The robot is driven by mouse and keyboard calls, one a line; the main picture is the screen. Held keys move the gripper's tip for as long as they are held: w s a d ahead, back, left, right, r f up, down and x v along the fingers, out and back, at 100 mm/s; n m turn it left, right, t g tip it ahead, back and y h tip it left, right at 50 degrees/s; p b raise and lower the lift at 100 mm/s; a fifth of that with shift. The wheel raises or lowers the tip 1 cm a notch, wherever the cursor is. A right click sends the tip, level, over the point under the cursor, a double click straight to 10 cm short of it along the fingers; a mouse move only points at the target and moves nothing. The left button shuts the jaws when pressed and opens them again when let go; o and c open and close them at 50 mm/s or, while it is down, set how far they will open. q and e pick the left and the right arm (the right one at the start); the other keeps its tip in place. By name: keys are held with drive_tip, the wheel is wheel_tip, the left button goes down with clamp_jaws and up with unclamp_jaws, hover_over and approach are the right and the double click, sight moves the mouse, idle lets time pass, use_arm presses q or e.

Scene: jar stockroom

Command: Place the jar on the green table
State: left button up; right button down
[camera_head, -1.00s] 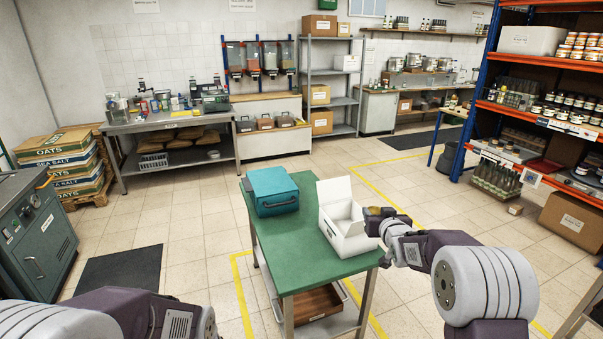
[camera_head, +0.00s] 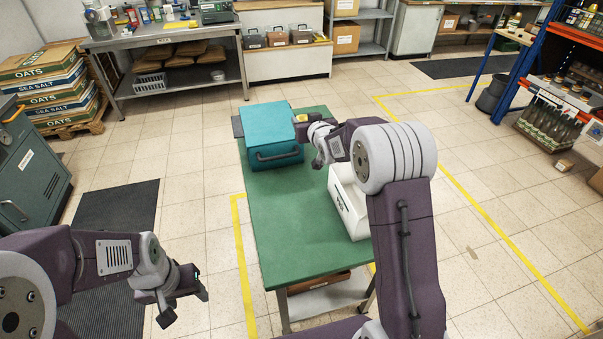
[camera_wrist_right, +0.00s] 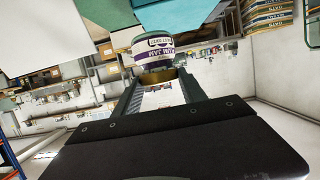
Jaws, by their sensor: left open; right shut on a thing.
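The jar (camera_wrist_right: 152,48) has a white and purple jam label and a gold lid, and shows upside down in the right wrist view. My right gripper (camera_wrist_right: 158,82) is shut on it at the lid end. In the head view a bit of the gold lid (camera_head: 300,118) shows by my right gripper (camera_head: 308,121), beside the teal box. The rest of the jar is hidden there, and I cannot tell whether it touches the table. The green table (camera_head: 285,235) stands in the middle. My left gripper (camera_head: 181,296) is open and empty, left of the table.
A teal box (camera_head: 270,138) stands at the table's far left. A white box (camera_head: 347,207) stands on the right side, partly behind my right arm. The front and middle left of the tabletop are bare. A shelf rack (camera_head: 565,70) stands far right.

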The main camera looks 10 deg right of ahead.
wheel_tip(320, 180, down, 13)
drive_tip(key=b, duration=0.9)
hover_over(305, 186)
drive_tip(key=shift+f, duration=3.15)
wheel_tip(305, 186, down, 3)
use_arm(q)
wheel_tip(305, 186, down, 12)
drive_tip(key=shift+w+f, duration=0.2)
use_arm(e)
drive_tip(key=shift+w, duration=0.1)
drive_tip(key=shift+f, duration=0.15)
drive_tip(key=c, duration=0.6)
unclamp_jaws()
drive_tip(key=shift+c, duration=0.2)
use_arm(q)
drive_tip(key=shift+f, duration=0.15)
